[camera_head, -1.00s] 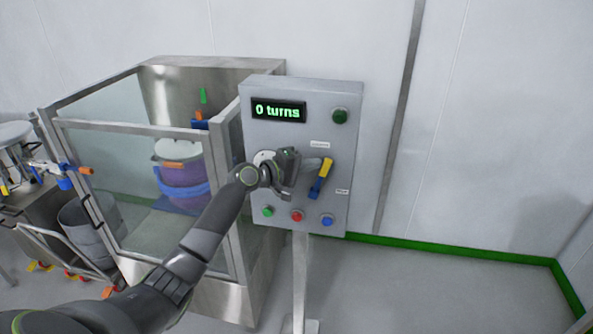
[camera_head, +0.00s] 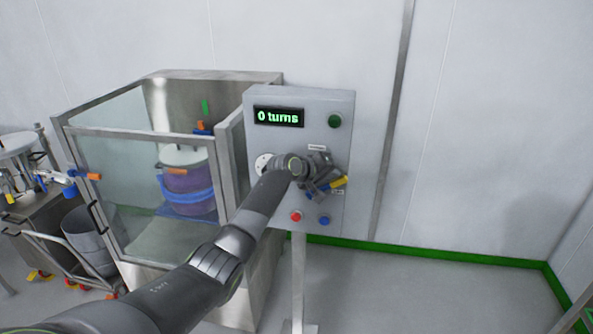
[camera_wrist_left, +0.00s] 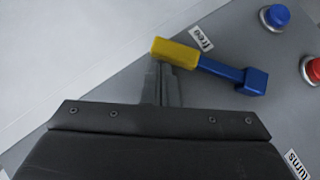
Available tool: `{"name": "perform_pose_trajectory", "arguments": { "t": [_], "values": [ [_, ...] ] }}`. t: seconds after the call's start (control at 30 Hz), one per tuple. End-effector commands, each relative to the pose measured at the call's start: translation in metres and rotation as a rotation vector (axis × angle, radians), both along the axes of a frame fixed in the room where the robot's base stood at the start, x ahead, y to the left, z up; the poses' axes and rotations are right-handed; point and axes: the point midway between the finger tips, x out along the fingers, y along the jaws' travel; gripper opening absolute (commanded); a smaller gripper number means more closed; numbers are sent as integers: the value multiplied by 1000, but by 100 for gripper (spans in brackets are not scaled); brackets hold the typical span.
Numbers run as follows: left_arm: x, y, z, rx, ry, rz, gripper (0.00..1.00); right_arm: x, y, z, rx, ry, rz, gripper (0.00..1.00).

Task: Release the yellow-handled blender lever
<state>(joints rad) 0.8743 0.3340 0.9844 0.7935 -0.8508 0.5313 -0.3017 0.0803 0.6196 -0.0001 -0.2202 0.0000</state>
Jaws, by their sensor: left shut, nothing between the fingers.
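The blender lever has a yellow handle (camera_head: 341,182) on a blue arm and slants outward to the right on the grey control panel (camera_head: 262,138). In the left wrist view the yellow handle (camera_wrist_left: 175,51) lies beside a label reading "free" (camera_wrist_left: 201,38), and its blue arm (camera_wrist_left: 222,69) runs to a blue block at the other end. My left gripper (camera_head: 322,180) is at the lever, in front of the panel. Its fingers (camera_wrist_left: 162,72) are shut and empty, with their tips close against the yellow handle; I cannot tell whether they touch. My right gripper is not in view.
The panel display (camera_head: 279,117) reads "0 turns". A green button (camera_head: 334,121) is at the upper right; red (camera_head: 296,217) and blue (camera_head: 324,221) buttons are below the lever. A glazed enclosure (camera_head: 219,195) with a purple drum (camera_head: 190,182) stands left. Floor to the right is clear.

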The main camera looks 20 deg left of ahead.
Motion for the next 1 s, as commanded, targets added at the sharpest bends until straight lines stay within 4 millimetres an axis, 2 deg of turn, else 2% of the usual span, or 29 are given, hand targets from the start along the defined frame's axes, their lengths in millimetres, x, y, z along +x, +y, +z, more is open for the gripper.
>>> {"name": "perform_pose_trajectory", "arguments": {
  "t": [0.33, 1.0],
  "values": [
    [3, -12, -8, -2, -2, 0, 0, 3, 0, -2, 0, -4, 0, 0],
    [3, -16, -12, -5, 6, -3, 0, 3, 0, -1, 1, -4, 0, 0]
  ]
}}
